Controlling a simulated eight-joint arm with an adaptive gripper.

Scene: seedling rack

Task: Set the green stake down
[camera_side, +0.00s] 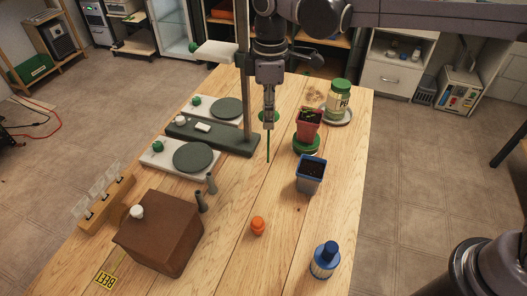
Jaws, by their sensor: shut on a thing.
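The green stake (268,146) is a thin, dark green rod that hangs upright under my gripper (268,121). My gripper is shut on its upper part. The lower end of the stake appears to be above the wooden table (240,240), but I cannot tell the exact gap from this one view. A green round thing (274,115) shows behind the fingers, partly hidden by them.
To the right stand a red pot (308,127) on a green-edged base, a dark blue-rimmed pot (311,175) and a green-lidded jar (338,98). A dark stand with a tall post (244,90) is close on the left.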

